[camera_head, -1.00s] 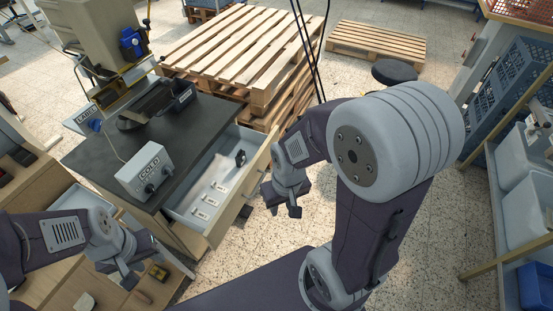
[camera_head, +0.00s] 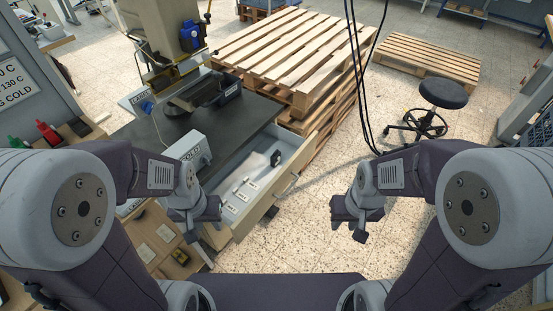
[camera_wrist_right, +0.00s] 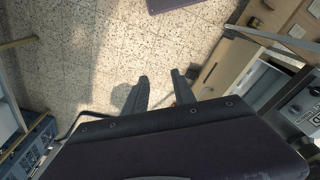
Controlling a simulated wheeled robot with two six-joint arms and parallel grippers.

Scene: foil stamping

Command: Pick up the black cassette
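A small black block (camera_head: 276,158), which looks like the black cassette, stands at the far end of the open drawer (camera_head: 296,164). Several pale labelled pieces lie in the drawer nearer to me. My left gripper (camera_head: 203,224) is open and empty, beside the drawer's near left corner. My right gripper (camera_head: 350,224) is open and empty over the floor, well to the right of the drawer. In the right wrist view its two fingers (camera_wrist_right: 160,88) are apart, with only floor between them. I cannot make out the cassette in that view.
The dark bench top (camera_head: 240,125) carries a press (camera_head: 165,35), a grey control box (camera_head: 188,150) and a black bin (camera_head: 229,89). Stacked pallets (camera_head: 290,50) stand behind the drawer. A black stool (camera_head: 443,94) is at the right. Floor between the drawer and stool is clear.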

